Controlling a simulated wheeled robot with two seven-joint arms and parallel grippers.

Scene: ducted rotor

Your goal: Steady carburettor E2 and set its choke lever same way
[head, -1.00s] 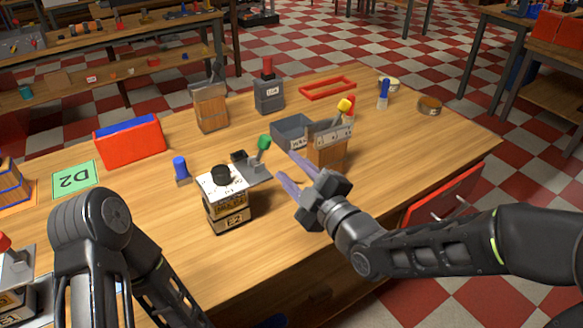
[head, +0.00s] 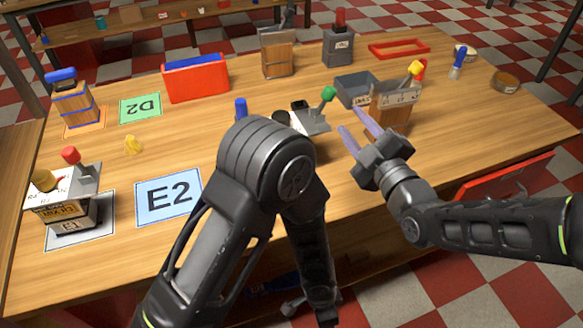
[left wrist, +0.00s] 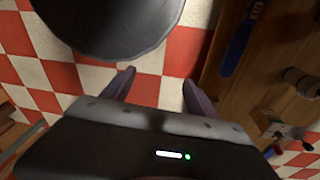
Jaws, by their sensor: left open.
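Carburettor E2 is mostly hidden behind my left arm in the head view. Its green-knobbed lever (head: 328,94) shows, leaning up to the right above a grey plate (head: 313,121). The blue E2 mat (head: 168,197) lies bare to its left. Carburettor E1 (head: 65,207), with a red-knobbed lever (head: 71,156), sits on a pale mat at the far left. My right gripper (head: 352,119) is open and empty, just right of E2. My left gripper (left wrist: 159,78) is open and empty in the left wrist view, over the checkered floor beside the bench.
A wooden unit with a yellow-knobbed lever (head: 415,68) stands close behind my right gripper, beside a grey bin (head: 355,90).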

